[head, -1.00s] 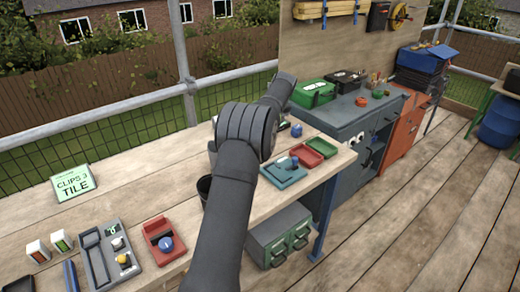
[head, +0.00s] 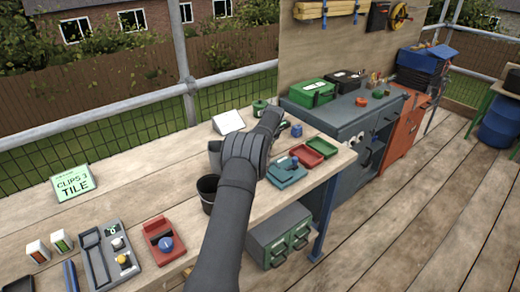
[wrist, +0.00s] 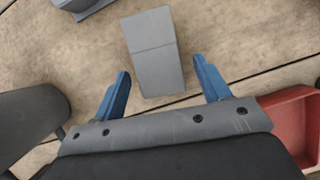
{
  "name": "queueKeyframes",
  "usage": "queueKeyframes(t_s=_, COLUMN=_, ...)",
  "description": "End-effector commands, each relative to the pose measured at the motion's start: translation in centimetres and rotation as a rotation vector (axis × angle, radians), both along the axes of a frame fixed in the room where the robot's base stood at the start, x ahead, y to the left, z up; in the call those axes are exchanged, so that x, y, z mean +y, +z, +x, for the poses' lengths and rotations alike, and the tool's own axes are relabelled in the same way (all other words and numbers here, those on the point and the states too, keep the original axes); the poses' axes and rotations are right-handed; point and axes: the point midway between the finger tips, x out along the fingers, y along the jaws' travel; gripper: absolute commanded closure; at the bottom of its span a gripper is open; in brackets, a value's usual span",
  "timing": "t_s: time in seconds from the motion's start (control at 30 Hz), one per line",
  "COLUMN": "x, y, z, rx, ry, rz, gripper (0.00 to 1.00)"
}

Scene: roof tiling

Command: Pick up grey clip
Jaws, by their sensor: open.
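A grey piece with a crease across it, which looks like the grey clip (wrist: 153,50), lies on the wooden surface in the wrist view. It sits ahead of and between the two blue fingers of my gripper (wrist: 162,67), touching neither. My gripper is open and empty. In the head view my dark arm reaches over the bench, and I cannot make out the fingers or the clip there.
A second grey object (wrist: 85,5) shows at the wrist view's top left, and a red tray (wrist: 298,112) at its right. In the head view, a black cup (head: 208,192) stands left of my arm; teal (head: 287,175) and green (head: 321,147) trays lie right.

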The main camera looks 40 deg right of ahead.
Motion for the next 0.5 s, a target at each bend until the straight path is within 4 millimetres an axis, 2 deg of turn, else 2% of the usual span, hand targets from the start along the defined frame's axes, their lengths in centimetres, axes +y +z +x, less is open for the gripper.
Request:
queueKeyframes(t_s=0.13, x=-0.06, y=-0.86, z=0.36, rx=-0.001, ry=0.000, rz=-0.001, gripper=0.31)
queueKeyframes(t_s=0.37, x=-0.06, y=-0.91, z=0.38, rx=-0.001, ry=0.000, rz=-0.001, gripper=0.33)
queueKeyframes(t_s=0.5, x=-0.06, y=-0.90, z=0.38, rx=-0.001, ry=0.000, rz=-0.001, gripper=0.60)
